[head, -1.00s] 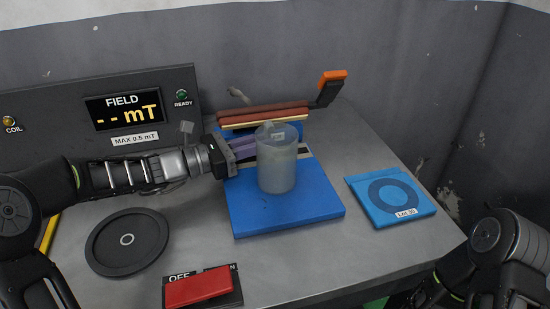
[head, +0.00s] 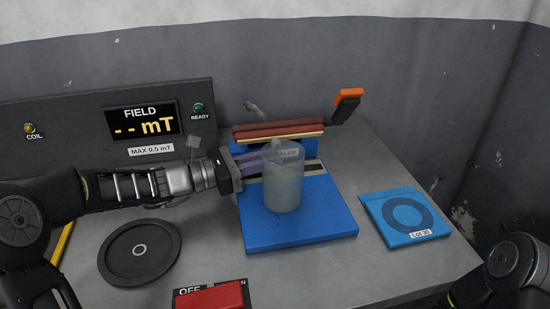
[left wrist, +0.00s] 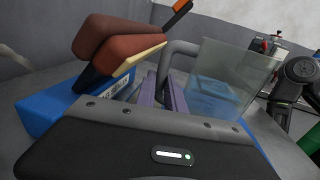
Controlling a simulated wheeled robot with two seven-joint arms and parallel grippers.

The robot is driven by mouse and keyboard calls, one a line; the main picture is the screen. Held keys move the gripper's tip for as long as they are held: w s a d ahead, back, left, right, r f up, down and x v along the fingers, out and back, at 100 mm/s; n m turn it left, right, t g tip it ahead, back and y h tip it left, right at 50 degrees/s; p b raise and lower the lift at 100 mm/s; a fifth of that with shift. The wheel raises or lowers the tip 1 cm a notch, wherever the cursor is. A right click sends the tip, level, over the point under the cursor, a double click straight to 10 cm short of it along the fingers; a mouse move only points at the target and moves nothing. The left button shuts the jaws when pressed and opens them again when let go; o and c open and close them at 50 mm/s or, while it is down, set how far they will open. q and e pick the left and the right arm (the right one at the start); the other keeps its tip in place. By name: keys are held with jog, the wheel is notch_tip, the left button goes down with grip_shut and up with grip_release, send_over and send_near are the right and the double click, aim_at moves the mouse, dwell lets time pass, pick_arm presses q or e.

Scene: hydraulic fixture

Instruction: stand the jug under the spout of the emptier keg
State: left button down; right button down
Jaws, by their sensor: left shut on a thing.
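A translucent grey jug (head: 284,182) appears upright in front of or over the blue base (head: 325,225) of a fixture. I cannot tell whether its bottom touches the base. It also shows in the left wrist view (left wrist: 225,80), with its handle (left wrist: 165,62) toward my gripper. My left gripper (head: 260,163) comes in from the left, its purple fingers (left wrist: 162,95) shut on the jug at its handle side. The fingertips are partly hidden behind the jug. My right arm shows at the lower right, its gripper out of view. No keg or spout can be made out.
Behind the jug is a clamp with brown bars (head: 280,131) and an orange-tipped lever (head: 349,98). A blue ring-marked plate (head: 405,216) lies right, a black disc (head: 139,252) left. A red switch (head: 212,298) is in front; a FIELD display box (head: 100,125) stands back left.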

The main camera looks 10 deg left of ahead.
pick_arm(q)
jog(key=p+v, duration=0.1)
jog(key=v, duration=1.5)
dwell(0.3)
